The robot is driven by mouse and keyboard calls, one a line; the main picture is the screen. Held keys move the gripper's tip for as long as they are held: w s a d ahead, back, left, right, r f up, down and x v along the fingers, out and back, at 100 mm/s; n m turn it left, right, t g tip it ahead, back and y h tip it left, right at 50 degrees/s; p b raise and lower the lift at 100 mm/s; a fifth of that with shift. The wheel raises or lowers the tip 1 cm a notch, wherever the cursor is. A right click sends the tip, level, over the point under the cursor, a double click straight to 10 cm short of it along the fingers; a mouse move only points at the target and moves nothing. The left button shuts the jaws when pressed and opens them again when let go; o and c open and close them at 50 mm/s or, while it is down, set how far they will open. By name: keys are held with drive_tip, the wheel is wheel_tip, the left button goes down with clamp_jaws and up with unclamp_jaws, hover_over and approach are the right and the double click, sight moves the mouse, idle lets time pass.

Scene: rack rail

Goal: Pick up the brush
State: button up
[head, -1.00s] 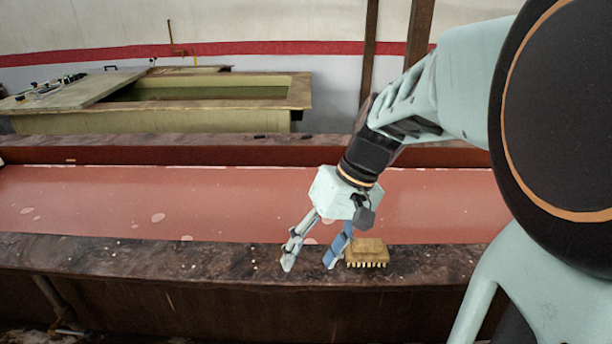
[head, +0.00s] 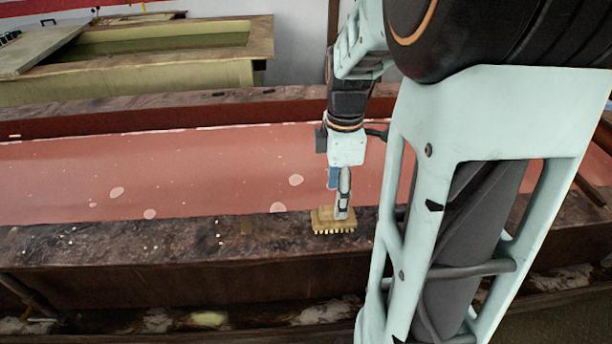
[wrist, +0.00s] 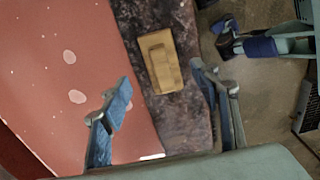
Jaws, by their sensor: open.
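The brush (head: 326,222) is a tan block with pale bristles along its lower edge. It lies on the dark, worn ledge at the front of the red trough. In the wrist view the brush (wrist: 160,61) lies beyond the fingertips, between the lines of the two fingers, nothing held. My gripper (head: 339,200) points down over the brush in the head view, one finger partly covering it. In the wrist view my gripper (wrist: 160,83) is open, with blue pads on wide-apart fingers. Whether a finger touches the brush cannot be told from the head view.
The ledge (head: 130,240) is clear to the left of the brush apart from small specks. The red trough surface (head: 120,175) lies behind it. A yellowish tank (head: 150,75) stands at the back left. My own arm hides the ledge to the right.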

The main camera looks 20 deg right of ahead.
sight(323, 219)
drive_tip(key=shift+s+a+f, duration=0.1)
drive_tip(key=shift+f, duration=1.45)
drive_tip(key=shift+a+f, duration=0.1)
drive_tip(key=shift+f, duration=1.4)
drive_tip(key=c, duration=1.5)
drive_tip(key=shift+o, duration=0.2)
drive_tip(key=shift+r, duration=0.1)
